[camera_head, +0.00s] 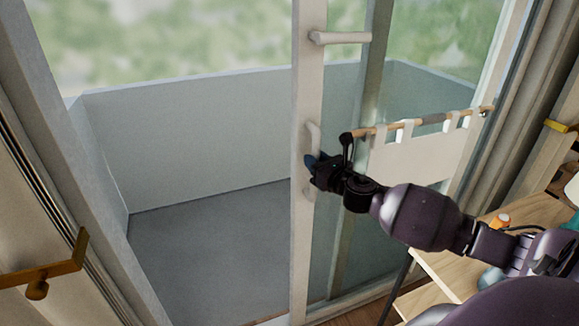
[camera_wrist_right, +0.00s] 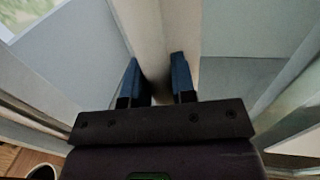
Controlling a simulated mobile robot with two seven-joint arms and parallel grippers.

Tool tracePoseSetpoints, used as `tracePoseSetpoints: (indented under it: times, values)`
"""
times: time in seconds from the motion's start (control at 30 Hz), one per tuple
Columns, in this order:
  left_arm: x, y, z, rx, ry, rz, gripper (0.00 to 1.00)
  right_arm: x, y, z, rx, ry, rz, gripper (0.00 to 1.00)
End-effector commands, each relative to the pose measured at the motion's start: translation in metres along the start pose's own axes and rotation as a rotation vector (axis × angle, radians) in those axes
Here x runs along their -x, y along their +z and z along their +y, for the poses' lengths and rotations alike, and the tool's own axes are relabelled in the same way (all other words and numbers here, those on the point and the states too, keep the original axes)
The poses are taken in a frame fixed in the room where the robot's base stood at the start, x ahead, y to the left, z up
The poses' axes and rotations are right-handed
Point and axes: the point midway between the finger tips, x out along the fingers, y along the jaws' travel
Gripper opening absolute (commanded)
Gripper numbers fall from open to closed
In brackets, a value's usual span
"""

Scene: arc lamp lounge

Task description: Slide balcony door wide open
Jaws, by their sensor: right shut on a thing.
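The balcony door's sliding panel has a white frame stile (camera_head: 302,235) that stands upright mid-picture, with glass to its right. A wide open gap lies to its left, with the balcony floor (camera_head: 210,250) showing through. A pale vertical pull handle (camera_head: 313,133) sits on the stile. My right gripper (camera_head: 311,164), with blue fingertips, is shut on this handle and covers its middle. In the right wrist view, the two blue fingers (camera_wrist_right: 156,82) stand on either side of the pale handle. My left gripper is not in view.
A white lever (camera_head: 340,38) sticks out higher on the stile. A wooden rod (camera_head: 375,131) with a short white curtain (camera_head: 415,158) crosses the glass at right. A wooden table (camera_head: 450,270) stands at lower right. A brass bracket (camera_head: 45,273) juts in at lower left.

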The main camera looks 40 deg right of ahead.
Motion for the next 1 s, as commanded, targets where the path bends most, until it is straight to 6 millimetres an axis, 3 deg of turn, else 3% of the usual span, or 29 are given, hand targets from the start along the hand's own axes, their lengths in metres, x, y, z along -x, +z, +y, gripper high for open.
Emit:
tracePoseSetpoints:
  times: [0.03,0.2,0.6,0.63,0.77,1.0]
  values:
    - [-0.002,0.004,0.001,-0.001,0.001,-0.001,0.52,0.003,-0.002,-0.023,0.013,-0.019,0.002,0.00]
    - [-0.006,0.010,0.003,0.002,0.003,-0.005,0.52,0.009,-0.001,-0.050,0.008,-0.008,-0.001,0.00]
    - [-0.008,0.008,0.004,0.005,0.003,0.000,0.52,0.011,0.001,-0.055,0.002,0.003,-0.001,0.00]
    - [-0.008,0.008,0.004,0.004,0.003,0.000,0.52,0.011,0.001,-0.056,0.002,0.002,-0.001,0.27]
    - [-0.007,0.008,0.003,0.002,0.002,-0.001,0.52,0.011,0.002,-0.057,0.003,-0.001,-0.001,0.47]
    - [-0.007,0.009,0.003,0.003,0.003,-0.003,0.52,0.011,0.002,-0.057,0.003,-0.002,-0.002,0.49]
